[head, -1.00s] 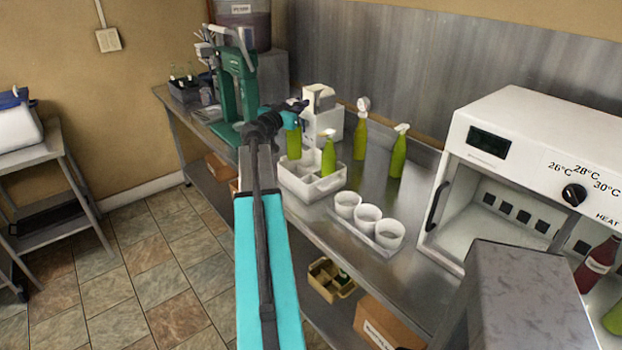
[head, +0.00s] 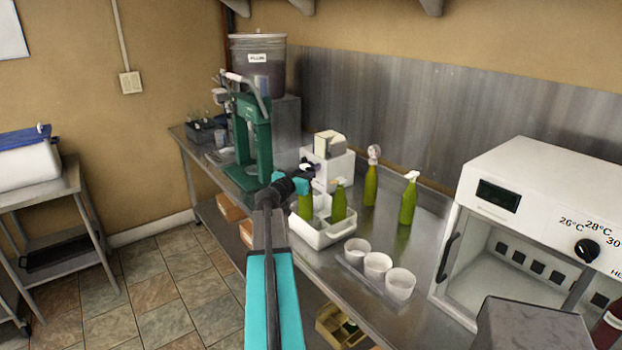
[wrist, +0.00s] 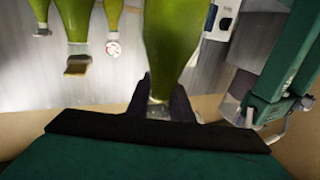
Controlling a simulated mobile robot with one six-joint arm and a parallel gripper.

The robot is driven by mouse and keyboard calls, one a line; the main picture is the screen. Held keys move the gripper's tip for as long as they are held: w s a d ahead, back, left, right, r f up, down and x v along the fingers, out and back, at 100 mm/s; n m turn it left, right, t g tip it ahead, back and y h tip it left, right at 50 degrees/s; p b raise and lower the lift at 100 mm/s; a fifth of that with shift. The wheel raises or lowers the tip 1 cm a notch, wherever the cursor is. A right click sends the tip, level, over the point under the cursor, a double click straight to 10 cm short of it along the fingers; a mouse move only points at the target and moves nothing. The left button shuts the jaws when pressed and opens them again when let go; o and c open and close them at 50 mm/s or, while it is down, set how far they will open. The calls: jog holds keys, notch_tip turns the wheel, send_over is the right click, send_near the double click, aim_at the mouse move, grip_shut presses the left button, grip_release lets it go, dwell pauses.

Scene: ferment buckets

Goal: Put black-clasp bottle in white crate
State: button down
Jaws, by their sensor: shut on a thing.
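My gripper (head: 303,184) is shut on the neck of a green bottle (head: 305,206). In the wrist view my gripper (wrist: 162,98) has dark fingers either side of the neck of this bottle (wrist: 172,45); the clasp is hidden, so its colour cannot be told. The white crate (head: 322,240) stands on the steel bench. The held bottle hangs upright at the crate's rear left; whether its base touches the crate floor cannot be told. Another green bottle (head: 339,204) stands in the crate, to the right of the held one.
Two green bottles (head: 370,186) (head: 408,202) stand on the bench behind and right of the crate. A tray of white cups (head: 378,266) is in front right. A green press (head: 250,140) stands left, a white box (head: 330,166) behind. A white incubator (head: 540,190) is at right.

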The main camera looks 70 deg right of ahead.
jog(key=shift+f+p, duration=0.6)
jog(key=shift+f, duration=1.3)
jog(key=c, duration=1.6)
grip_release()
jog(key=shift+o, duration=0.2)
jog(key=w+a+b, duration=0.2)
jog(key=a+b, duration=0.2)
jog(key=a, duration=0.8)
